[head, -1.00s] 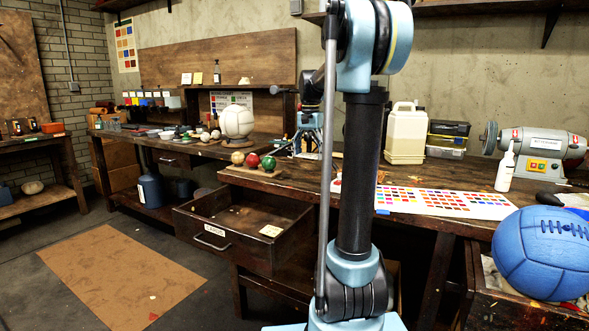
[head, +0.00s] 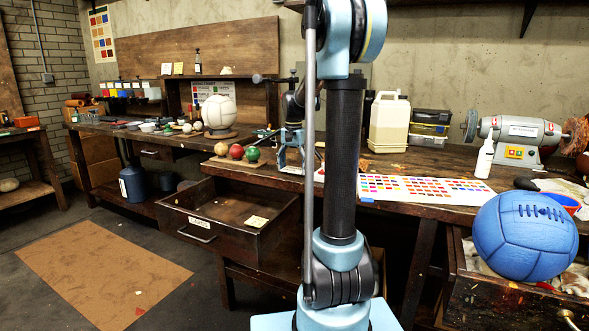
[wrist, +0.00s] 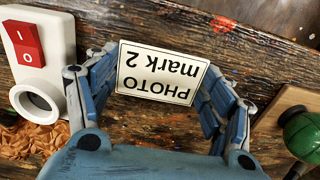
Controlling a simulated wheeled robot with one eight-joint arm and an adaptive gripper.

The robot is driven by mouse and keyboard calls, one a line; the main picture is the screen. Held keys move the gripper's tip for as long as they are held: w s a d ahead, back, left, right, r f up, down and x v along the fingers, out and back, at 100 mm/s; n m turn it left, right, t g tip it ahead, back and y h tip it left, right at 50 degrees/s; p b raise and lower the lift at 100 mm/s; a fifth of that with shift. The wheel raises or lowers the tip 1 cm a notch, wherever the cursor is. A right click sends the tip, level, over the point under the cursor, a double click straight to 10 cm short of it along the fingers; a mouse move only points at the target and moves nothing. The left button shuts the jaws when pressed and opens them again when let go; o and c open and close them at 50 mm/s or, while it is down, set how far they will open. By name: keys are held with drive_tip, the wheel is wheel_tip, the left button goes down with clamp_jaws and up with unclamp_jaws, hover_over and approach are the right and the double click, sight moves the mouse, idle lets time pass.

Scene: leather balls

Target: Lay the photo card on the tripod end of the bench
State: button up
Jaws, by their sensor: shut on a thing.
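The photo card (wrist: 160,73) is a white card with a dark border, lettered "PHOTO mark 2", upside down in the wrist view. My gripper (wrist: 160,85) is shut on it, with blue jointed fingers at its left and right edges. Dark, worn bench wood (wrist: 265,65) lies beneath; I cannot tell whether the card touches it. In the head view my gripper (head: 291,152) is over the long bench (head: 420,163), just right of the balls, partly behind my arm. The card is not distinguishable there. I cannot make out a tripod.
A wooden block (head: 233,165) with red and green balls stands left of my gripper. A white switch box (wrist: 40,60) is at the left in the wrist view. An open drawer (head: 230,215) juts out below. A jug (head: 389,122), colour chart (head: 420,188) and blue ball (head: 525,236) are right.

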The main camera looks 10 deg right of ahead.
sight(294, 170)
drive_tip(key=o, duration=0.9)
drive_tip(key=shift+c, duration=0.2)
wheel_tip(294, 170, up, 12)
drive_tip(key=s+f+n, duration=0.2)
drive_tip(key=s+f, duration=0.6)
drive_tip(key=s, duration=0.3)
drive_tip(key=s+f+n+t, duration=0.1)
drive_tip(key=s+f+n, duration=0.2)
drive_tip(key=s+f, duration=0.5)
drive_tip(key=s+f+n+t, duration=0.1)
drive_tip(key=s+f+n, duration=0.1)
drive_tip(key=s+f, duration=0.7)
drive_tip(key=s, duration=0.7)
drive_tip(key=shift+d, duration=0.25)
